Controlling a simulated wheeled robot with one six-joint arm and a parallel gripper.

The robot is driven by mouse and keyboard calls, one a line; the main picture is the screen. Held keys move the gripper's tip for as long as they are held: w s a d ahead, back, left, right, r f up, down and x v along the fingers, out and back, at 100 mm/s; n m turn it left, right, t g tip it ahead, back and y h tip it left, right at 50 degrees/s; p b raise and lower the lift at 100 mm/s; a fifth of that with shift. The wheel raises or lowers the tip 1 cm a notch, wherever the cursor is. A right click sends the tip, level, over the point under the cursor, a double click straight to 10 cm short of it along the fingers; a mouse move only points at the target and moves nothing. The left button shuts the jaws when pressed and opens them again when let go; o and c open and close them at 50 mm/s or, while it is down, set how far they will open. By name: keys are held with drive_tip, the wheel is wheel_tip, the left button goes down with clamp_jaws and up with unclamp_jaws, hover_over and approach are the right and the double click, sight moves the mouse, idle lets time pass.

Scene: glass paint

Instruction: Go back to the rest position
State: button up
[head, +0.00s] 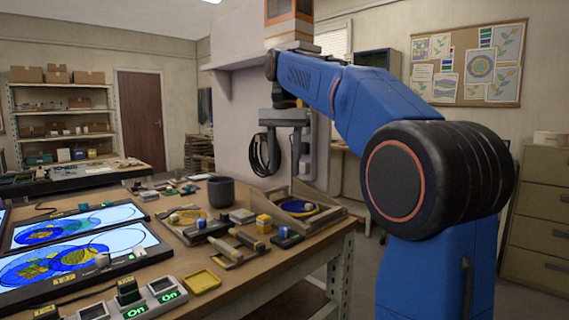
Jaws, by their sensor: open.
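My gripper (286,165) hangs from my blue arm near the middle of the head view, with its fingers pointing down. It is open, and I see nothing held between its fingers. It appears above the far right part of the workbench (262,270), in front of a pale wall panel. Its exact height and distance from the wooden tray (328,218) below it are hard to tell. My arm's large dark joint covers part of the right side of the view.
Lit panels (90,258) with blue and yellow glass designs lie at the left. A dark pot (221,192), a yellow dish (202,281), small blocks and tools crowd the bench. Shelves (68,120) stand behind. A filing cabinet (540,215) is at the right.

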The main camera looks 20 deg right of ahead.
idle(0.5)
drive_tip(key=s+a+f+n+t, duration=0.2)
drive_tip(key=s+f+n, duration=0.2)
drive_tip(key=s+f, duration=1.1)
drive_tip(key=s+a+f+n+t, duration=0.2)
drive_tip(key=s+f+n, duration=0.3)
drive_tip(key=s+f, duration=1)
wheel_tip(320, 180, down, 4)
drive_tip(key=shift+t, duration=0.4)
